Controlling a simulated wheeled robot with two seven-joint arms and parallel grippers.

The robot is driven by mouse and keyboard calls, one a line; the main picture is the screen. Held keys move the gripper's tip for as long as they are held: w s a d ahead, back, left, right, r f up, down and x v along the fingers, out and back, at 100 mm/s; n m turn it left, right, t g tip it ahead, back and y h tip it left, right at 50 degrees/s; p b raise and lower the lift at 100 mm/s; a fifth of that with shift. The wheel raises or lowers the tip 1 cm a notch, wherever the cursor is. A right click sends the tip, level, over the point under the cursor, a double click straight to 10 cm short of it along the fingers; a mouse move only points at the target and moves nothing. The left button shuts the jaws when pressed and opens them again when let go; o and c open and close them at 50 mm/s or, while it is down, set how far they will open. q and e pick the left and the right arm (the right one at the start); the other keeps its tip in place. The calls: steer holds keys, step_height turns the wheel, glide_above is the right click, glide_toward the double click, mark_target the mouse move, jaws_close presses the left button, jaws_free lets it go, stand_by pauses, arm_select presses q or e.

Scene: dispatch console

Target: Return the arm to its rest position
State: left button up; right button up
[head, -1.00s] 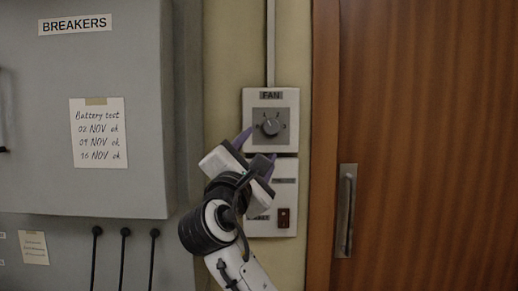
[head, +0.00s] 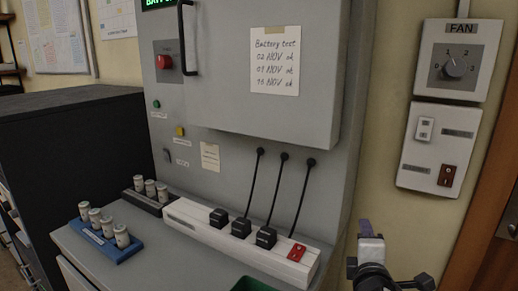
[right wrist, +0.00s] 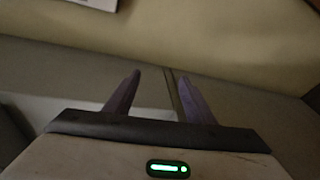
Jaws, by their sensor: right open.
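My right gripper (head: 366,232) is low at the right of the head view, in front of the wall beside the grey cabinet. Part of its wrist shows below it. In the right wrist view, its two purple fingers (right wrist: 160,92) stand apart with nothing between them. It is well below and left of the fan switch (head: 458,62) and touches nothing that I can see. My left gripper is out of view.
A switch panel (head: 438,150) hangs under the fan switch. A white power strip (head: 190,221) with black plugs lies on the console ledge, left of the gripper. A blue battery holder (head: 124,250) stands further left. A wooden door (head: 476,250) is at the right.

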steer(key=s+a+f+m+g+y, duration=0.25)
steer(key=s+f, duration=0.45)
steer(key=f, duration=0.4)
steer(key=s+a+f+m+g+y, duration=0.1)
steer(key=s+a+f+m+y, duration=0.2)
steer(key=s+f, duration=0.7)
steer(key=s+a+f+m+g+y, duration=0.1)
steer(key=s+f+m, duration=0.7)
steer(key=s, duration=0.8)
step_height(320, 180, down, 3)
steer(key=shift+a+f+m+g+y, duration=0.1)
steer(key=shift+a+m+g+y, duration=0.25)
steer(key=shift+a+g, duration=0.45)
steer(key=shift+c, duration=0.3)
stand_by(1.0)
